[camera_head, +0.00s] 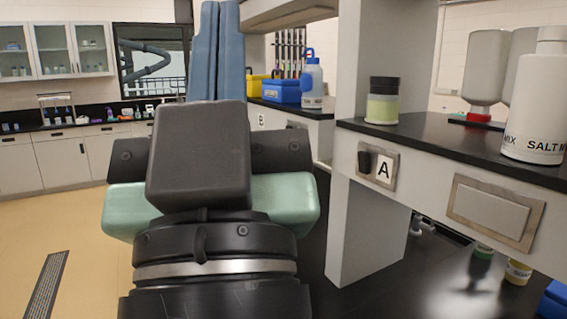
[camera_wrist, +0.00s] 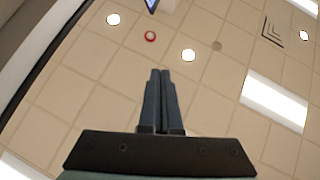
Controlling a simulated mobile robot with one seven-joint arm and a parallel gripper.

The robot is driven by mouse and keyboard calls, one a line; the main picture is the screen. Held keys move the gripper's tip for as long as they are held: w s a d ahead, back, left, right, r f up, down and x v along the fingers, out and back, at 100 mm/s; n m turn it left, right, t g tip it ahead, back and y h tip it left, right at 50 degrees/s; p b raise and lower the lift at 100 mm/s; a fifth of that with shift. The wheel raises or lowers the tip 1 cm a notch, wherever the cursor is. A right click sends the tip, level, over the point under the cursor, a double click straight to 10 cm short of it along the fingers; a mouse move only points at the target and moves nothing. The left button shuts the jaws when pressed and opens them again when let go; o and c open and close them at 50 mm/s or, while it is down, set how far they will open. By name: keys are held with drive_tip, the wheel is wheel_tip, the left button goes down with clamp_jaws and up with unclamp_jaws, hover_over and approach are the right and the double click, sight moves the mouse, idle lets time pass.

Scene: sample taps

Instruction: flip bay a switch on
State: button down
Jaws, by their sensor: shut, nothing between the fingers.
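The bay A switch (camera_head: 365,162) is a small dark switch on a metal plate, beside a white label reading A, on the pale front panel of the shelf right of centre. Which way it is set is too small to tell. My gripper (camera_head: 215,8) points upward, left of the switch and well apart from it, with its blue-grey fingers together. In the wrist view my gripper (camera_wrist: 160,73) is shut and empty, with ceiling tiles and lights behind it. The switch is not in the wrist view.
A blank metal plate (camera_head: 491,211) is right of the switch. A lidded jar (camera_head: 382,107) and a white SALT bottle (camera_head: 537,108) stand on the black shelf above. A pale upright post (camera_head: 350,230) stands below and left of the switch. Bay B's label (camera_head: 261,120) is farther back.

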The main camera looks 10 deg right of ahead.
sight(364, 163)
drive_tip(key=w+d+f+n+g+h+p, duration=0.25)
drive_tip(key=w+d+f+n, duration=0.2)
drive_tip(key=w, duration=0.25)
drive_tip(key=w+d+f+n+g+h+p, duration=0.2)
drive_tip(key=w+d+f+n+g+h, duration=0.1)
drive_tip(key=w+f, duration=0.25)
drive_tip(key=w+d+f+n+g+h+p, duration=0.1)
drive_tip(key=w+d+f+n+g, duration=0.1)
drive_tip(key=f, duration=0.4)
drive_tip(key=w+d+f+n+g+h+p, duration=0.1)
drive_tip(key=w+d+f+n+g+p, duration=0.1)
drive_tip(key=w+d+f+n, duration=0.1)
wheel_tip(364, 163, down, 3)
drive_tip(key=shift+w+d+r+n, duration=0.15)
drive_tip(key=shift+w+d+n, duration=0.15)
drive_tip(key=shift+d+n, duration=0.65)
drive_tip(key=shift+a, duration=0.15)
drive_tip(key=shift+s+d+r+p+x, duration=0.15)
drive_tip(key=shift+d+p+x, duration=0.45)
drive_tip(key=shift+x, duration=1.55)
drive_tip(key=shift+s+d+r+p+x, duration=0.1)
drive_tip(key=shift+s+d+p+x, duration=0.2)
drive_tip(key=shift+p+x, duration=1.15)
drive_tip(key=shift+s+d+r+p+x, duration=0.15)
drive_tip(key=shift+d+x, duration=0.25)
drive_tip(key=shift+x, duration=2.4)
